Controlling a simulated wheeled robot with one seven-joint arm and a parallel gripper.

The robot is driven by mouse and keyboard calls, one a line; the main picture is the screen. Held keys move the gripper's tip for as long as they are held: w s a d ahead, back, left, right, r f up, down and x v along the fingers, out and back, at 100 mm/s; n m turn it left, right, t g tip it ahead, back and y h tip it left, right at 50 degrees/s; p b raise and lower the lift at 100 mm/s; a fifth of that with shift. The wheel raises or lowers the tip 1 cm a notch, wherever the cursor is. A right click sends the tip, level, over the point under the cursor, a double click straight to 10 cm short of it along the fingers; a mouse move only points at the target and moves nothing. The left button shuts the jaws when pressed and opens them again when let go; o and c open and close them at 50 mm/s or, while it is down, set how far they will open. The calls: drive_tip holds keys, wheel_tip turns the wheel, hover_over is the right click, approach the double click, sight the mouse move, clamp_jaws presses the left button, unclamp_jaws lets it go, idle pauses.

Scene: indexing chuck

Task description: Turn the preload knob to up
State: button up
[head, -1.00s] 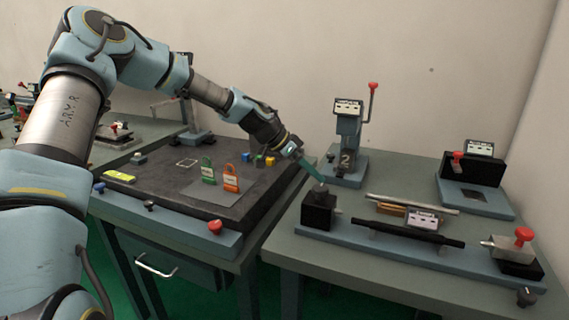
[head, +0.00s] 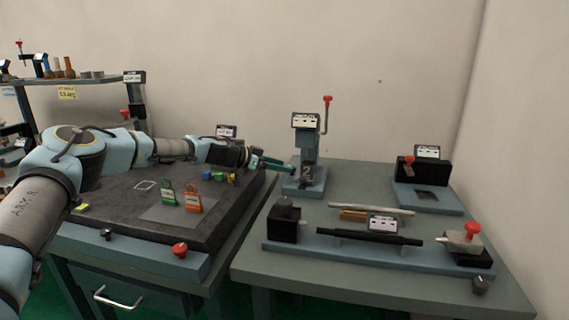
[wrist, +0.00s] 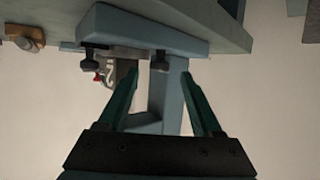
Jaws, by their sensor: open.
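My gripper (head: 288,168) is open and empty. In the head view it points right, at the left side of the upright blue-grey post station (head: 309,150) marked 2. In the wrist view my gripper (wrist: 161,74) has its two teal fingers spread. A small dark knob (wrist: 160,62) shows between the fingertips, near the station's base (wrist: 150,32); I cannot tell its depth or contact. Another dark knob (wrist: 88,60) is left of it. No label reading preload is legible, and I cannot tell which way either knob points.
A long fixture with a black bar (head: 368,236), a black block (head: 285,226) and a red knob (head: 472,230) lies in front. A black clamp station (head: 428,180) stands at right. Padlocks (head: 192,200) and small blocks sit on the dark mat at left.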

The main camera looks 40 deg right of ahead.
drive_tip(key=shift+x, duration=1.1)
clamp_jaws()
